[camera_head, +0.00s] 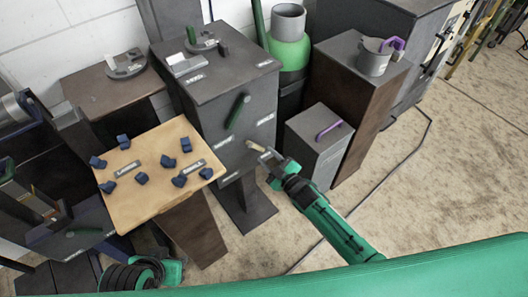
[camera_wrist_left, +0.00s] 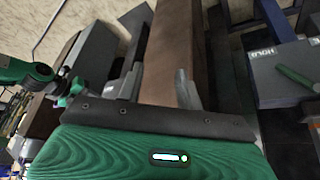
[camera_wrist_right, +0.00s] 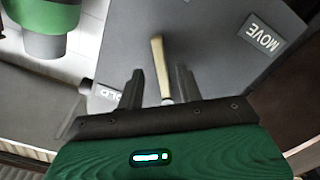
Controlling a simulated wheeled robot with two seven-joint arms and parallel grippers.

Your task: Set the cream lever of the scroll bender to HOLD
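The scroll bender is a dark grey box (camera_head: 232,80) on a post in the middle of the head view. Its short cream lever (camera_head: 255,146) is at the box's lower right. My right gripper (camera_head: 268,157) is beside this lever. In the right wrist view the cream lever (camera_wrist_right: 158,62) lies between the two open fingers (camera_wrist_right: 160,82), with gaps on both sides. A MOVE label (camera_wrist_right: 263,35) is at upper right there; a HOLD label (camera_wrist_right: 112,93) is partly hidden behind the left finger. My left gripper (camera_wrist_left: 157,85) is open and empty, facing a brown post.
A green lever (camera_head: 237,111) is on the box's front. A wooden table (camera_head: 140,200) with several dark blue blocks stands at left. A grey box with a purple handle (camera_head: 328,131) stands at right. A green-banded cylinder (camera_head: 289,50) is behind. Floor at right is open, with a cable.

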